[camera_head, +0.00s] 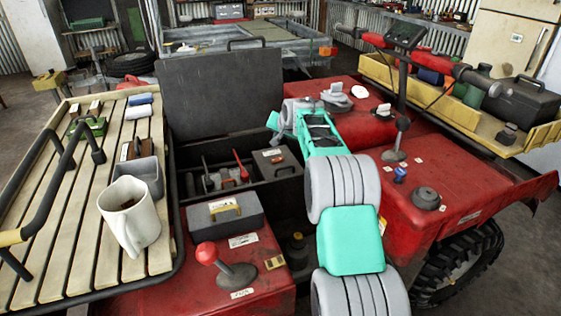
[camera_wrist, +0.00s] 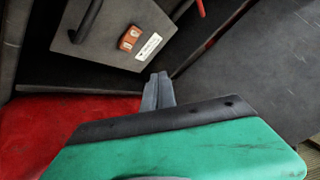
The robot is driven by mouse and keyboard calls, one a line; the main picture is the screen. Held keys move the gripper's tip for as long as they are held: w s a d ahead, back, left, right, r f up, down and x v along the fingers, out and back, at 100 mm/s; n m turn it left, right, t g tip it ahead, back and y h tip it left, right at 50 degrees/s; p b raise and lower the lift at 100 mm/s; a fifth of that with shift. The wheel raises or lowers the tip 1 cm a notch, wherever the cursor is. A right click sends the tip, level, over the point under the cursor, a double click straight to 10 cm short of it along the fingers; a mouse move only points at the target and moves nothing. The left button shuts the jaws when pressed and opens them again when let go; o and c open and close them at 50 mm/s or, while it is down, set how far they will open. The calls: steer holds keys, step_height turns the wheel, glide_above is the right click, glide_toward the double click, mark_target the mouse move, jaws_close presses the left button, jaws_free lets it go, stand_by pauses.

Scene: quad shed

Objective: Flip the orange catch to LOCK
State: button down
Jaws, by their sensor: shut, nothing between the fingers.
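The orange catch (camera_wrist: 130,38) is a small orange piece with pale marks, set on the lid of a dark grey box (camera_wrist: 95,25). A white label (camera_wrist: 149,46) sits beside it. In the head view the grey box (camera_head: 268,171) is in the open black compartment, below my gripper (camera_head: 274,130). In the wrist view my gripper (camera_wrist: 158,88) is shut and empty. Its tips are below and to the right of the catch and apart from it in the picture. I cannot tell which position the catch is in.
A raised dark lid (camera_head: 218,95) stands behind the compartment. A black handle (camera_wrist: 88,20) is on the box near the catch. A grey case (camera_head: 222,217), a red-knobbed lever (camera_head: 206,253) and a white mug (camera_head: 140,228) stand nearer. A black lever (camera_head: 401,135) is at right.

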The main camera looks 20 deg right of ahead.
mark_target(280, 159)
steer(key=f+b, duration=0.1)
steer(key=f, duration=0.1)
steer(key=f+b, duration=0.1)
steer(key=f, duration=0.1)
steer(key=d+f+b, duration=0.1)
steer(key=f, duration=0.1)
steer(key=shift+f, duration=0.3)
steer(key=shift+f, duration=0.1)
stand_by(1.5)
steer(key=shift+f, duration=0.3)
steer(key=shift+f+b, duration=0.4)
stand_by(0.5)
steer(key=shift+r, duration=0.15)
steer(key=shift+a+r+p, duration=0.1)
steer(key=shift+r+p, duration=0.45)
steer(key=shift+r, duration=0.15)
steer(key=r+p, duration=0.2)
steer(key=r, duration=0.1)
steer(key=r+p, duration=0.1)
steer(key=shift+a+r, duration=0.25)
steer(key=shift+r, duration=0.25)
